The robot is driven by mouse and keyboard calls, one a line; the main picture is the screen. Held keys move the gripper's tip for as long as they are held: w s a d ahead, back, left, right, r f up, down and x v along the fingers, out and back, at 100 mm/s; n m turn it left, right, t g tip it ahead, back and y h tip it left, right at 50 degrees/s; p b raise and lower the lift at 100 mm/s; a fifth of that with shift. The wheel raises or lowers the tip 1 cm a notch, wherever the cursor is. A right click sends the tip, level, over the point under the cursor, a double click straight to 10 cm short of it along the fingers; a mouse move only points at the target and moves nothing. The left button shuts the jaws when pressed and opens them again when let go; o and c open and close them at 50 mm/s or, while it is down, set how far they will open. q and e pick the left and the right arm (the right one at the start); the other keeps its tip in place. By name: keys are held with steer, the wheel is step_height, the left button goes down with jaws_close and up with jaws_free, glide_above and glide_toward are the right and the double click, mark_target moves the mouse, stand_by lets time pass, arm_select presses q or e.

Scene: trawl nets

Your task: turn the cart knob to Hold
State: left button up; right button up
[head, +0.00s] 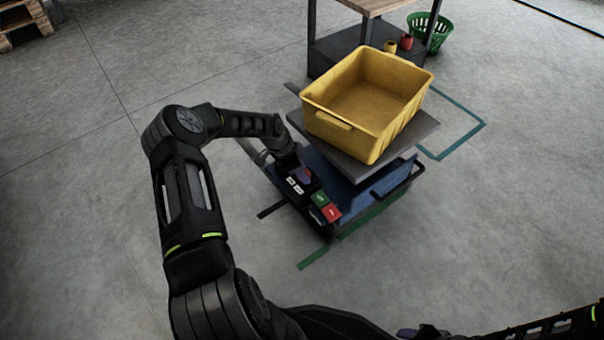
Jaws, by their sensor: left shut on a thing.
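The cart (385,208) is a blue-sided cart with a dark control panel (310,202) on its near-left edge. The panel carries white labels (294,184), a green button (320,199) and a red button (332,212). My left gripper (304,177) reaches down onto the upper part of the panel and is shut on the knob there. The gripper hides the knob, so its pointer and setting cannot be read. My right gripper (425,332) is only partly in view at the bottom edge, well away from the cart, and its jaws cannot be made out.
A yellow tub (330,124) sits on the cart's grey top plate (428,128). Behind stands a workbench (345,40) with a yellow and a red item on its lower shelf, and a green basket (432,33) beside it. A pallet (25,18) lies far left. Floor left is clear.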

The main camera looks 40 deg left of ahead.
stand_by(0.3)
arm_select(q)
steer(key=o, duration=1.3)
steer(key=shift+o, duration=0.2)
steer(key=p+v, duration=0.2)
steer(key=v, duration=0.5)
steer(key=shift+a+r+p, duration=0.15)
steer(key=shift+r+p, duration=0.2)
steer(key=shift+p, duration=0.05)
steer(key=shift+s, duration=0.1)
